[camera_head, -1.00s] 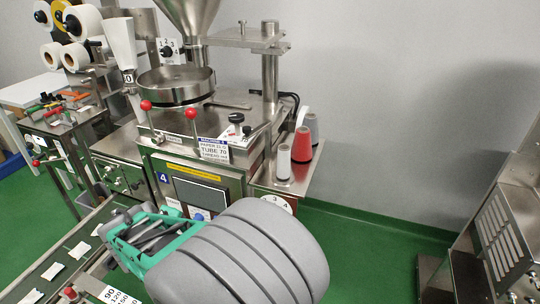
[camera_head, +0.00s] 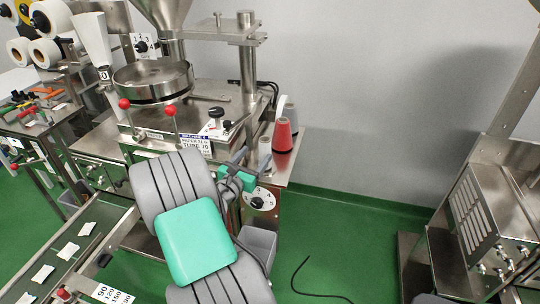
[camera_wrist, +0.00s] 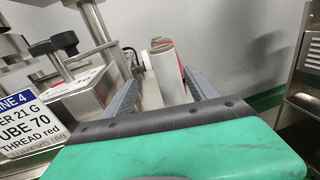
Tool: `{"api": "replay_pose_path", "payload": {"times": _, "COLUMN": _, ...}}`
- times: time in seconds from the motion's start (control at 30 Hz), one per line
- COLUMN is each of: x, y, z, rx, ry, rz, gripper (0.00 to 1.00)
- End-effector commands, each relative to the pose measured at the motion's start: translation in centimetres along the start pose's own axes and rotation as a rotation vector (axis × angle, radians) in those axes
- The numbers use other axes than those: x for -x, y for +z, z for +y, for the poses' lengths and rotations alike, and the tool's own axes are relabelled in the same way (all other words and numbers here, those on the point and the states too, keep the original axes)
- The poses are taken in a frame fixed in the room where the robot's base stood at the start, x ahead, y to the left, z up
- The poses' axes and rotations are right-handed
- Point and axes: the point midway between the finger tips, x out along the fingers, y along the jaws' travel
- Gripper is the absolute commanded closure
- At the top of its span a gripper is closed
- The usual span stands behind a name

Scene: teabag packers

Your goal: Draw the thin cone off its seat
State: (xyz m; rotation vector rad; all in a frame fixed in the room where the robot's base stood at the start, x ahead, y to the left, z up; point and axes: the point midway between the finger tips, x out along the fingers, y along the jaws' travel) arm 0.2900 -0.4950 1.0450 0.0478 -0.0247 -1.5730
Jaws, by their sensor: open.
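The thin pale cone (camera_head: 264,148) stands on the small metal shelf at the machine's right side, left of the red cone (camera_head: 283,136). My gripper (camera_head: 246,168) is at this shelf, and its green and dark parts hide the lower part of the thin cone. In the wrist view my gripper (camera_wrist: 161,78) is open, with one finger on each side of the pale thin cone (camera_wrist: 171,78). Red of the cone behind shows above and beside it. I cannot tell whether a finger touches the cone.
The tea machine (camera_head: 150,128) is left of the shelf, with red-knobbed levers.

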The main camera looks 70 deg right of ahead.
Motion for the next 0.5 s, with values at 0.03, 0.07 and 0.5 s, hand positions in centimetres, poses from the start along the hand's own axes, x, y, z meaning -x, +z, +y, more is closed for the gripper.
{"api": "replay_pose_path", "payload": {"times": 0.03, "x": -0.4, "y": 0.1, "z": -0.5, "rx": 0.029, "ry": -0.011, "rz": -0.011, "gripper": 0.33}}
{"api": "replay_pose_path", "payload": {"times": 0.07, "x": -0.7, "y": 0.2, "z": -0.7, "rx": 0.040, "ry": -0.016, "rz": -0.014, "gripper": 0.33}}
{"api": "replay_pose_path", "payload": {"times": 0.5, "x": -7.4, "y": 0.7, "z": -1.2, "rx": 0.047, "ry": -0.020, "rz": -0.015, "gripper": 0.33}}
